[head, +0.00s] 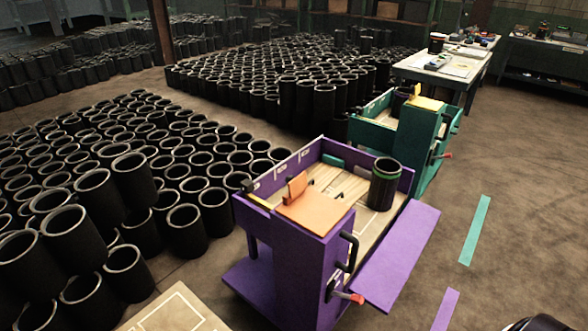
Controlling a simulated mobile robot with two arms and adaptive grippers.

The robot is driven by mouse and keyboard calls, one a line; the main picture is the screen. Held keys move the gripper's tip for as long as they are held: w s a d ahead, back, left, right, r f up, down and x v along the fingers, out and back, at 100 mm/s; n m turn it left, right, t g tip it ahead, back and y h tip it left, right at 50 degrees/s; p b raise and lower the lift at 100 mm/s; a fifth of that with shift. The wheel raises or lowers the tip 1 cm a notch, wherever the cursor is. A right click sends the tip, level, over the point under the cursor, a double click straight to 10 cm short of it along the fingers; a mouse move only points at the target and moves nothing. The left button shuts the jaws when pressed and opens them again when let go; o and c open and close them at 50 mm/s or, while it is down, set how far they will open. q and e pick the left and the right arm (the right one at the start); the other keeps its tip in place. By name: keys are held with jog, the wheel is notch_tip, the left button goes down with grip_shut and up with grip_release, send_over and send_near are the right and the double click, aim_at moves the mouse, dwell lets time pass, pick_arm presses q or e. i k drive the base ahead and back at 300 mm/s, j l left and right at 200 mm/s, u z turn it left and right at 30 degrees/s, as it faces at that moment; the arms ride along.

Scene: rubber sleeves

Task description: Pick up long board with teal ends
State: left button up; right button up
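No long board with two teal ends can be made out clearly. A small teal piece (333,160) shows at the back of the tray of the purple cart (300,245); I cannot tell whether it is the end of a board. The tray floor (345,187) is pale wood with markings, partly hidden by the cart's front post and orange top. A black sleeve with a green band (383,185) stands upright in the tray's right part. Neither of my grippers is in view.
Many black sleeves (185,225) stand on the floor at left and behind. A teal cart (410,130) stands behind the purple one, near a cluttered table (445,65). A pale panel (175,312) is at the bottom. The floor (520,210) at right is open, with teal and purple strips.

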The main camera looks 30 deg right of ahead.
aim_at(321, 178)
jog(key=z, duration=1.05)
jog(key=i+l+u, duration=0.15)
jog(key=l+u, duration=1.15)
jog(key=l, duration=2.25)
